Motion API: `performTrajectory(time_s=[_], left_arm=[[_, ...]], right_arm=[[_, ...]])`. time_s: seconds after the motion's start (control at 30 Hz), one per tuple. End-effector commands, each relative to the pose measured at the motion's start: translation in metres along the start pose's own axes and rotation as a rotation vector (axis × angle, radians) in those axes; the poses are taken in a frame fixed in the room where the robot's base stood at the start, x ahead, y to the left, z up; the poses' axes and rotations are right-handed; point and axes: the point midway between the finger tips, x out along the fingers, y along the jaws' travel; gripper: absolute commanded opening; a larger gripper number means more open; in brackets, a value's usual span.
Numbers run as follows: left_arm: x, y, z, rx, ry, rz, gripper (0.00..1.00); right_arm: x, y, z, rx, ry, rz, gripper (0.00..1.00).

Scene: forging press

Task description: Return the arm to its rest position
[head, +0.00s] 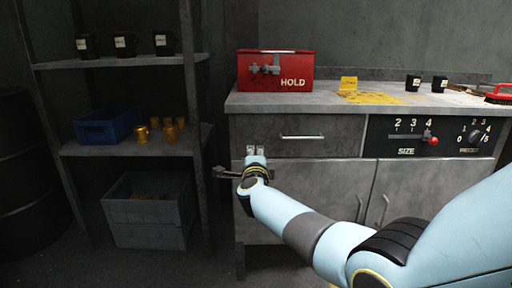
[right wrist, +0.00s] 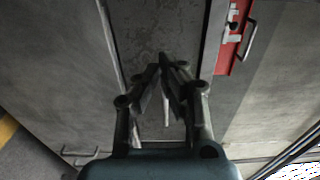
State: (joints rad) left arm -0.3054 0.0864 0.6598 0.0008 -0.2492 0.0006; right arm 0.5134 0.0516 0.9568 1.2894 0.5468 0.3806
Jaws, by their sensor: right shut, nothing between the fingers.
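My right arm (head: 300,225) reaches in from the right in the head view. Its gripper (head: 254,150) is in front of the bench, just left of the drawer handle (head: 302,137). In the right wrist view the two fingers of the right gripper (right wrist: 168,64) converge at their tips, shut with nothing between them. My left gripper is in neither view.
The workbench (head: 335,101) carries a red HOLD box (head: 262,84), a yellow block (head: 348,83), two black cups and a red-handled brush (head: 499,94). Left stands a shelf (head: 125,62) with black cups, a blue bin (head: 103,126) and brass pieces. A grey crate (head: 148,232) sits below.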

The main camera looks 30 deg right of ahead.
Motion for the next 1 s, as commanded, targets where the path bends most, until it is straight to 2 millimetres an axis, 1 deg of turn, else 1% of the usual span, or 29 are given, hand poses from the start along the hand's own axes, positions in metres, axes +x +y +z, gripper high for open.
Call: performTrajectory(time_s=[0.03, 0.1, 0.37, 0.47, 0.57, 0.6, 0.67, 0.7, 0.77, 0.8, 0.87, 0.9, 0.97, 1.0], left_arm=[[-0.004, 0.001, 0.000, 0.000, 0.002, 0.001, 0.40], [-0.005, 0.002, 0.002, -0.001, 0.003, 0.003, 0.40], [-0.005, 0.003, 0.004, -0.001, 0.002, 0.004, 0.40], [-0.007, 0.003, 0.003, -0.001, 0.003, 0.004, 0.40], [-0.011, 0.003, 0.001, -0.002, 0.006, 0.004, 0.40], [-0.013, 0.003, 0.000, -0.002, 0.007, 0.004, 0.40], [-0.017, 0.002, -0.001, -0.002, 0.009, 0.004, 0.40], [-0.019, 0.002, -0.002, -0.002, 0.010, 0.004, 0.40], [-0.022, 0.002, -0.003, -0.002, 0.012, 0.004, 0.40], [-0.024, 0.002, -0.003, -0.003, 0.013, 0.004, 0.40], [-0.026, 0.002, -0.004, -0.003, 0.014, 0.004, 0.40], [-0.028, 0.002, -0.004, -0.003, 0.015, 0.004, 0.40], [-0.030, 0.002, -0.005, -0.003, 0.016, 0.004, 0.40], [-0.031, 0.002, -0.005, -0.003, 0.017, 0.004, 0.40]], right_arm=[[-0.007, -0.002, 0.001, 0.001, -0.001, 0.000, 0.00], [-0.013, -0.001, 0.001, 0.000, -0.001, 0.001, 0.00], [-0.020, 0.004, -0.001, -0.003, -0.001, 0.005, 0.00], [-0.031, 0.021, -0.008, -0.019, 0.000, 0.031, 0.00], [-0.058, 0.062, -0.026, -0.062, 0.001, 0.095, 0.00], [-0.074, 0.085, -0.037, -0.098, -0.002, 0.127, 0.00], [-0.103, 0.122, -0.053, -0.181, -0.028, 0.180, 0.00], [-0.124, 0.146, -0.062, -0.249, -0.059, 0.217, 0.00], [-0.158, 0.182, -0.075, -0.359, -0.118, 0.273, 0.00], [-0.181, 0.205, -0.084, -0.433, -0.164, 0.311, 0.00], [-0.218, 0.237, -0.097, -0.548, -0.242, 0.368, 0.00], [-0.244, 0.258, -0.106, -0.622, -0.297, 0.407, 0.00], [-0.283, 0.287, -0.121, -0.733, -0.386, 0.465, 0.00], [-0.311, 0.304, -0.132, -0.804, -0.448, 0.504, 0.00]])
